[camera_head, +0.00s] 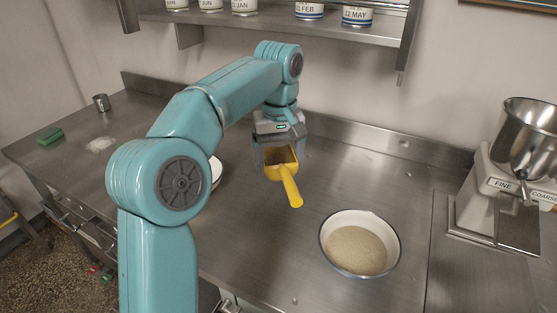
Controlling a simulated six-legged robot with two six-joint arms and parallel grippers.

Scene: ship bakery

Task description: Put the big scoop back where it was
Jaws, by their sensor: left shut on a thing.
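The big scoop (286,180) is yellow, with its handle pointing down and to the right in the head view. My left gripper (277,152) is shut on the scoop at its bowl end. The scoop appears to be above the steel counter, though I cannot tell how high. A white bowl (327,250) with a dark rim, holding pale grain or flour, stands to the right of and nearer than the scoop. My right gripper is not in view.
A mill (480,190) with a steel hopper stands at the right. A second white bowl (216,171) is mostly hidden behind my left arm. A green sponge (50,136), a small metal cup (101,103) and spilled white powder (100,144) are at the left. A shelf (270,17) holds labelled tins.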

